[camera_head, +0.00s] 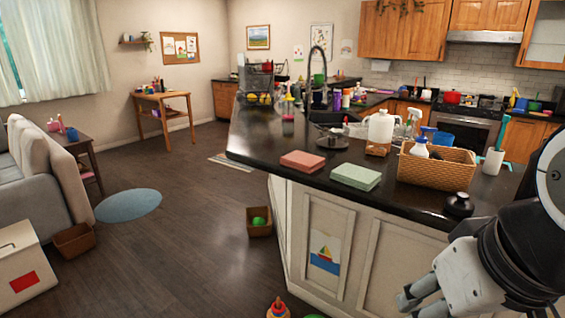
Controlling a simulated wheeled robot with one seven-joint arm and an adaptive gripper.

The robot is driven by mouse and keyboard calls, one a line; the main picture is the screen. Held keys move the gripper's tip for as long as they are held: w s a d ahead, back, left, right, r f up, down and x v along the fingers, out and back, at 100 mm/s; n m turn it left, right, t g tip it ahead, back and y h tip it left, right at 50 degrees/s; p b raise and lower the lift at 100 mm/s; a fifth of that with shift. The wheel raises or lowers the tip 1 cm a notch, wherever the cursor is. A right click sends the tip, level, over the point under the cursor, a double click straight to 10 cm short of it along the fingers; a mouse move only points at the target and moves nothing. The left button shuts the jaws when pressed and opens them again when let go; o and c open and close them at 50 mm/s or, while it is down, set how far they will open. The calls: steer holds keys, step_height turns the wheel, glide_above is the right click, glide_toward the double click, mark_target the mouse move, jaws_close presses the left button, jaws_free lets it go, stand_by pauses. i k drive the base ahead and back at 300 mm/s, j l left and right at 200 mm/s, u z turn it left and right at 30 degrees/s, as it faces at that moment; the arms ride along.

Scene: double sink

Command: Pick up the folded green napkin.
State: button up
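The folded green napkin (355,176) lies flat on the dark countertop (300,190), near its front edge. It is a pale green, thick square. My gripper (416,305) is low at the bottom right, in front of the cabinet panels and below the counter edge. It is apart from the napkin, and nothing shows between its fingers. Its lower part is cut off by the frame, so I cannot tell how far its fingers are apart.
A folded pink cloth (302,161) lies left of the napkin. A wicker basket (437,168) stands to its right, with a black-capped object (459,204) in front. A white jug (380,130) stands behind. Floor left of the counter is mostly clear.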

mark_target(363, 178)
steer(key=i+j+z, duration=0.35)
steer(key=i+j, duration=0.15)
steer(key=i, duration=0.2)
steer(key=i+j+z, duration=0.4)
steer(key=i+j, duration=0.3)
